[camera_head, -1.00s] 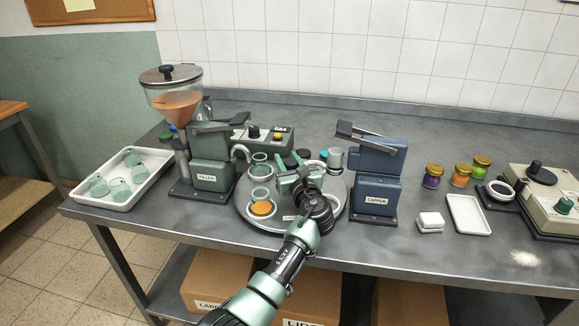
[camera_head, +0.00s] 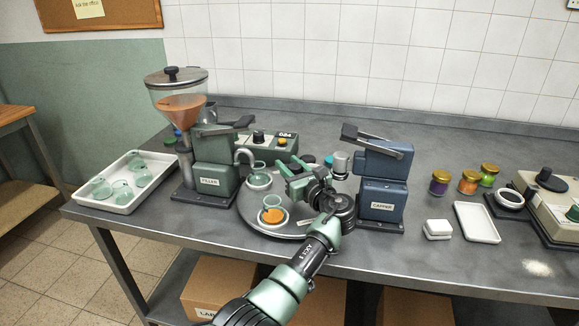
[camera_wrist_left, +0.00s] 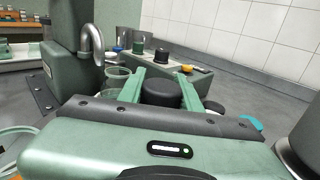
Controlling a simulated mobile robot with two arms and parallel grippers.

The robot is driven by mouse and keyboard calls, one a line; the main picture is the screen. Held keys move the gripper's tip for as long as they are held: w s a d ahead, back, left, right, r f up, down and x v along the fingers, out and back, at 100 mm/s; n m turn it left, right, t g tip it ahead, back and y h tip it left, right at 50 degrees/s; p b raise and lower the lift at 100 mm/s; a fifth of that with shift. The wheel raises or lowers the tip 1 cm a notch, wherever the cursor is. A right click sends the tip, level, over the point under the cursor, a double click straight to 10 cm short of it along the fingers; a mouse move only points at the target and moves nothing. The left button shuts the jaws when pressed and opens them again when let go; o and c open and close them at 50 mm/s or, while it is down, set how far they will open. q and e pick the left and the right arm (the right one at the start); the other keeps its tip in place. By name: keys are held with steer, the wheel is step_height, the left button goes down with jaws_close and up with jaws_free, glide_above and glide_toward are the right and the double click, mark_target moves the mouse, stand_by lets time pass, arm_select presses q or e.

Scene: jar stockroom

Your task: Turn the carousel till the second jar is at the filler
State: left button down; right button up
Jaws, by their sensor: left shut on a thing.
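The carousel (camera_head: 248,212) is a round grey turntable between the green filler (camera_head: 214,165) and the blue capper (camera_head: 383,180). A jar with orange contents (camera_head: 272,214) stands at its front left. A clear greenish jar (camera_head: 259,177) stands near the filler spout (camera_head: 243,155); it also shows by the spout in the left wrist view (camera_wrist_left: 117,77). I cannot tell whether it is exactly under the spout. My left gripper (camera_head: 292,180) is over the carousel's middle, shut on the black knob (camera_wrist_left: 162,92), which is largely hidden in the head view. My right gripper is out of view.
A white tray of empty jars (camera_head: 125,198) is at the left. Several filled jars (camera_head: 468,182), a white block (camera_head: 437,229), a small white tray (camera_head: 477,222) and a beige machine (camera_head: 555,210) are at the right. The front of the table is mostly clear.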

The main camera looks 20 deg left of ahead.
arm_select(q)
steer(key=c, duration=1)
jaws_free()
steer(key=shift+o, duration=0.2)
glide_above(303, 203)
steer(key=shift+d, duration=0.1)
